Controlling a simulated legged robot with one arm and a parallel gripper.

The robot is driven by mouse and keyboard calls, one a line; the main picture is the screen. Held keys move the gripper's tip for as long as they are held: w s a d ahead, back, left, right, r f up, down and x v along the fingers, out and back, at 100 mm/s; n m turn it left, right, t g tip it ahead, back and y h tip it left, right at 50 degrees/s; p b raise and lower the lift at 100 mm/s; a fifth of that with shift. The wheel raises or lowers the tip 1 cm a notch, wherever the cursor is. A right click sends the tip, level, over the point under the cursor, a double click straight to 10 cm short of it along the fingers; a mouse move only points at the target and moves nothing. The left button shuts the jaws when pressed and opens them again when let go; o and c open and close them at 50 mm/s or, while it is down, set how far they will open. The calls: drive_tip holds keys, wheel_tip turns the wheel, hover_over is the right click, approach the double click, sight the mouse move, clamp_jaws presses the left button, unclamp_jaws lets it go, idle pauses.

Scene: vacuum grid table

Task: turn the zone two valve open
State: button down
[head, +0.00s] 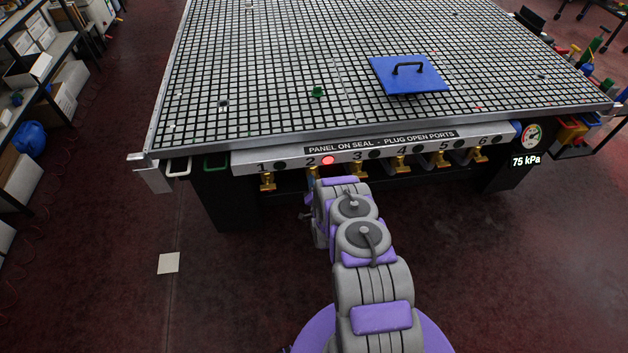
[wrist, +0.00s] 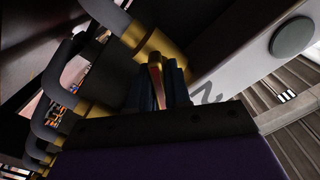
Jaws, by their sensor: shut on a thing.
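The zone two valve is a brass fitting (head: 312,171) under the number 2 on the front strip, partly hidden by my arm in the head view. In the wrist view its brass body (wrist: 140,42) is close, with a narrow red-and-brass handle (wrist: 155,75) standing out of it. My gripper (wrist: 160,88) is shut on this handle, with dark fingers on both sides. A red lamp (head: 328,160) glows beside the number 2. The handle's exact angle is hard to tell.
The grid table (head: 215,70) bears a blue panel (head: 425,80) with a black handle and a small green piece (head: 318,92). Brass valves stand on both sides, including valve one (head: 267,181) and valve three (head: 357,170). A gauge (head: 532,136) reads 75 kPa. Dark pipes (wrist: 52,80) run close by.

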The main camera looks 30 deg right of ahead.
drive_tip(key=n+p, duration=0.1)
drive_tip(key=n, duration=0.2)
drive_tip(key=shift+d+n+p, duration=0.1)
drive_tip(key=shift+n+p, duration=0.25)
drive_tip(key=shift+n, duration=0.05)
drive_tip(key=shift+n+p, duration=0.3)
drive_tip(key=shift+n, duration=1.5)
drive_tip(key=c, duration=1.2)
unclamp_jaws()
drive_tip(key=shift+o, duration=0.2)
drive_tip(key=shift+s, duration=0.1)
